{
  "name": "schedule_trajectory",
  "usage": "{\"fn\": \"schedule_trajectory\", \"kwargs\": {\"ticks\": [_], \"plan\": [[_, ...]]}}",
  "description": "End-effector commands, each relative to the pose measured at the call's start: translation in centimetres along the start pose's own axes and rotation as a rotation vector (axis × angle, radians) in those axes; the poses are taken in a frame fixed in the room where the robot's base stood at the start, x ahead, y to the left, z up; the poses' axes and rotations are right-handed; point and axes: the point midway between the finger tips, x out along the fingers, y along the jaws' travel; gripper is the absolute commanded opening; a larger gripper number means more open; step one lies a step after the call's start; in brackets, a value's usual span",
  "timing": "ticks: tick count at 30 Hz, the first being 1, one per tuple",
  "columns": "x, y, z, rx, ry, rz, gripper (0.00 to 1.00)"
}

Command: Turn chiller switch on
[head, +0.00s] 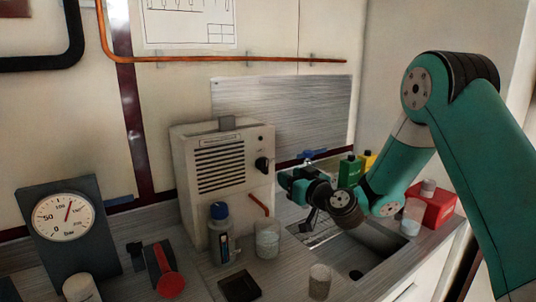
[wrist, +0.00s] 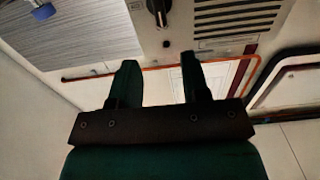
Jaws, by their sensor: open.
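The chiller is a beige box (head: 205,205) with dark louvre slots, standing on the counter against the wall. Its switch, a black rotary knob (head: 262,164), is on the right part of the front face. My gripper (head: 288,181) is to the right of the chiller and lower than the knob in the head view. In the wrist view my gripper (wrist: 160,80) has its two fingers apart, nothing between them, not touching the knob.
A pressure gauge (head: 64,217) is at left. A sink (head: 375,240), a green bottle (head: 350,171) and a red box (head: 436,208) are at right.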

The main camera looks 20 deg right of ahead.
Motion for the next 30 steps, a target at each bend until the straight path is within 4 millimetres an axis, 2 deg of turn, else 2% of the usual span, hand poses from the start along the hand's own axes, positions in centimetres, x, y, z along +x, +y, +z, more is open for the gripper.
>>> {"fn": "schedule_trajectory", "kwargs": {"ticks": [1, 9, 15, 21, 29, 30], "plan": [[1.2, -0.1, -0.9, -0.001, -0.001, -0.004, 0.43], [7.0, -0.2, -0.6, -0.002, -0.001, -0.005, 0.43], [10.0, -0.1, -0.3, -0.001, 0.000, -0.004, 0.43], [11.1, -0.1, -0.1, 0.000, 0.000, -0.002, 0.43], [11.2, -0.1, 0.0, 0.001, -0.001, -0.001, 0.43], [11.2, -0.1, 0.0, 0.001, -0.001, -0.001, 0.33]]}}
